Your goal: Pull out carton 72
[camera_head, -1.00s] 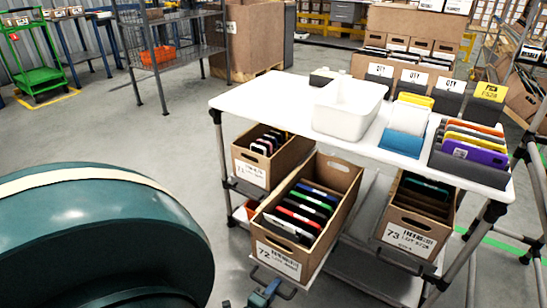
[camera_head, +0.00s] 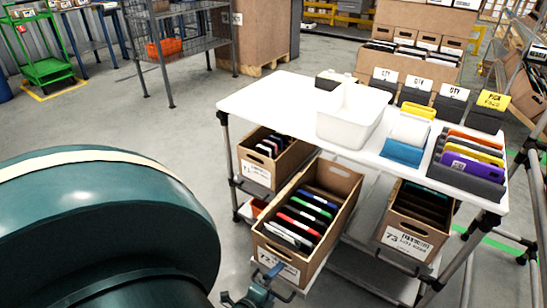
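Carton 72 (camera_head: 307,256) is an open brown box with a white label marked 72 on its front. It stands on the lower level of the white-topped table and juts out toward me, further than the cartons on either side. Several dark items with coloured edges stand in it. A black handle (camera_head: 287,297) is below its front. My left gripper (camera_head: 271,276) is at this handle and covers part of the label. It is small in view, and I cannot tell whether its fingers are closed on the handle. My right gripper is not in view.
Carton 71 (camera_head: 257,173) stands left of carton 72, carton 73 (camera_head: 404,239) right. The white tabletop (camera_head: 270,102) above holds a white bin (camera_head: 345,127) and coloured items. Grey floor (camera_head: 190,130) is open to the left.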

